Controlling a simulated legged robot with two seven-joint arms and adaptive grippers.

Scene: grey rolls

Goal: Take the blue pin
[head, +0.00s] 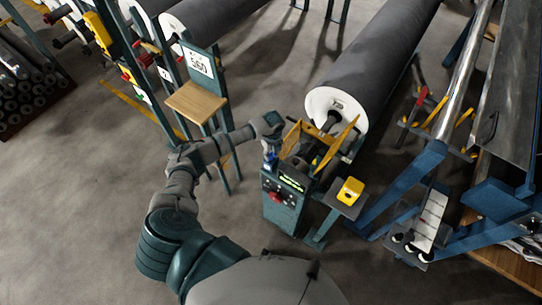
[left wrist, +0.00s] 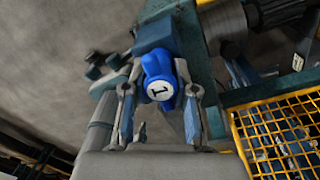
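The blue pin (left wrist: 160,86) has a round white face marked 1 and sits between the fingers of my left gripper (left wrist: 160,72) in the left wrist view. A finger lies close along each side of it; I cannot tell whether they touch it. In the head view my left gripper (head: 268,126) is above the green control post, and a small blue part of the pin (head: 270,156) shows just below it. The pin's lower end is hidden. My right gripper is not in view.
The control post (head: 284,204) has a lit display and red knob. A yellow box (head: 349,191) stands on a plate to its right. Yellow guards (head: 338,143) and a large grey roll (head: 372,58) are close behind. Open floor (head: 80,200) lies to the left.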

